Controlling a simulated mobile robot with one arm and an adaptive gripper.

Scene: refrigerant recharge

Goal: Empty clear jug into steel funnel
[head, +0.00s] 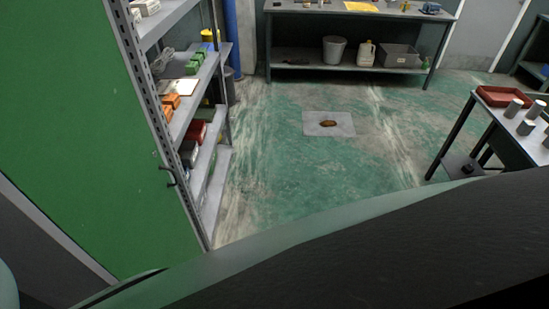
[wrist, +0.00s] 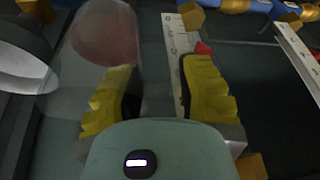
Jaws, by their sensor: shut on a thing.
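In the wrist view my gripper (wrist: 160,72) has two yellow ribbed fingers, with a see-through vessel, the clear jug (wrist: 88,68), at the left finger. A dull reddish round area shows inside or through its upper part. The jug's outline is faint, and its grip point is hard to make out. A pale grey, rounded, flared metal piece, probably the steel funnel (wrist: 25,62), is at the left edge, beside the jug. The head view shows neither the gripper, the jug nor the funnel.
In the wrist view a white marked strip (wrist: 172,45) lies beyond the fingers, with blue and yellow fittings (wrist: 240,6) at the top. In the head view a loaded shelf rack (head: 206,135) stands left, a bench (head: 345,70) behind, and a table (head: 510,135) right. A floor plate (head: 315,129) bears a brown patch.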

